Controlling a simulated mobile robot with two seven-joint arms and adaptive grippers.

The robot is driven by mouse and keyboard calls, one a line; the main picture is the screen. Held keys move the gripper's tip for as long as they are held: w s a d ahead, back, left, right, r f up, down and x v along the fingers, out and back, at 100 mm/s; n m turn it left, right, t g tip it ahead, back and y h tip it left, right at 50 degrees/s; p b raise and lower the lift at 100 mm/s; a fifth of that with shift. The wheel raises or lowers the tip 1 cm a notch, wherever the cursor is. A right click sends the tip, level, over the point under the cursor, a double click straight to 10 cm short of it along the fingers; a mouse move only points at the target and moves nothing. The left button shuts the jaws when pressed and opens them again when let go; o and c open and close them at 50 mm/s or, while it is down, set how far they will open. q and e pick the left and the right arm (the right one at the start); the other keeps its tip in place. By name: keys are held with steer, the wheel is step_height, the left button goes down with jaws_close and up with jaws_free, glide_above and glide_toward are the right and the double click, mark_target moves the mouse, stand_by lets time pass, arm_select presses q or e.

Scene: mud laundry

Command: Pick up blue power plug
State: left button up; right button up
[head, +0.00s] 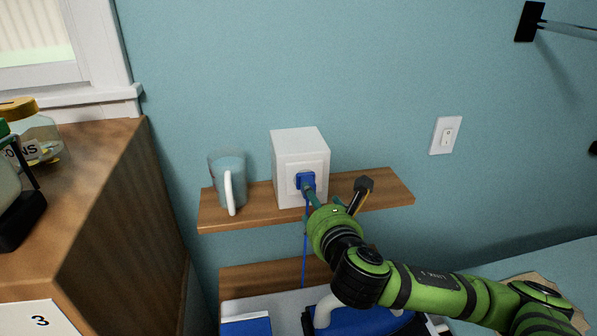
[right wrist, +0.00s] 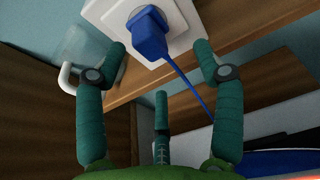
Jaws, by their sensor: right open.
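The blue power plug (head: 305,179) sits in the socket on the front of a white box (head: 299,147) on the wooden shelf. Its blue cord hangs down below the shelf. In the right wrist view the plug (right wrist: 149,35) shows at the top centre, ahead of the fingers and roughly between the two upper ones. My right gripper (head: 335,192) is open and empty, in front of the box; its spread fingers also show in the right wrist view (right wrist: 159,55). I cannot tell whether any finger touches the plug. My left gripper is not in view.
A clear mug (head: 227,179) with a white handle stands left of the box on the shelf (head: 391,187). A wooden cabinet (head: 105,195) with jars is at left. A light switch (head: 446,136) is on the wall. Blue items lie below the shelf.

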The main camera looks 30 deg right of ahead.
mark_target(309, 177)
steer(key=shift+w+d+r+n, duration=0.2)
steer(key=shift+w+r+n, duration=0.15)
steer(key=shift+r, duration=0.25)
steer(key=shift+a+r+p, duration=0.2)
steer(key=shift+r+p, duration=0.25)
steer(key=shift+p, duration=0.55)
steer(key=p+x, duration=0.1)
steer(key=x, duration=0.4)
steer(key=shift+w+a+f+p, duration=0.15)
steer(key=shift+f+p, duration=0.1)
steer(key=shift+p, duration=0.15)
steer(key=c, duration=1.2)
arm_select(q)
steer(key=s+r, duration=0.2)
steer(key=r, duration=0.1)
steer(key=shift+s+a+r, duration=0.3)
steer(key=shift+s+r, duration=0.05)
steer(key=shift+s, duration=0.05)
arm_select(e)
steer(key=shift+r, duration=0.1)
jaws_close()
